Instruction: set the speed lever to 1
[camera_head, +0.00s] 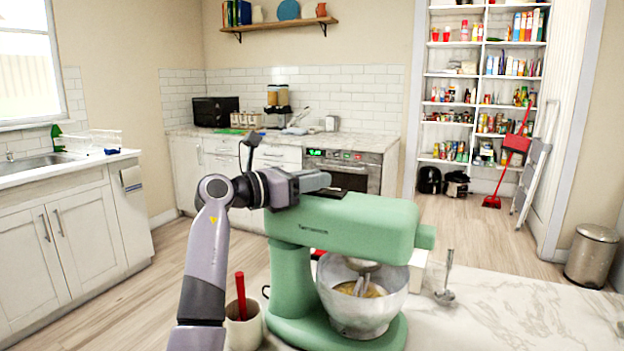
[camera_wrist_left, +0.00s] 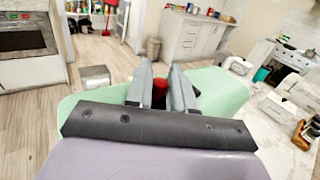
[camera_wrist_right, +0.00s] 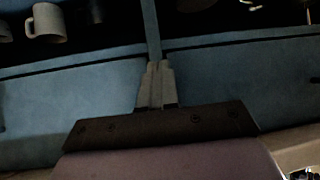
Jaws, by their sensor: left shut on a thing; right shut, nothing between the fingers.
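The green stand mixer (camera_head: 345,222) stands on the marble counter, its head level above the metal bowl (camera_head: 345,322). My left gripper (camera_head: 322,191) is at the far side of the mixer's head, its fingers partly hidden behind or over the top. In the left wrist view, my left fingers are shut on a red knob (camera_wrist_left: 159,92), which looks like the speed lever's end. The lever's scale and numbers are not readable. My right gripper (camera_wrist_right: 155,82) is shut and empty, in front of a blue surface; it is not in the head view.
A cup with a red-handled tool (camera_head: 242,325) stands left of the mixer. A ladle-like utensil (camera_head: 446,290) is to its right. The marble counter (camera_head: 530,315) is clear further right. In the right wrist view, a white mug (camera_wrist_right: 47,24) sits in a dark compartment.

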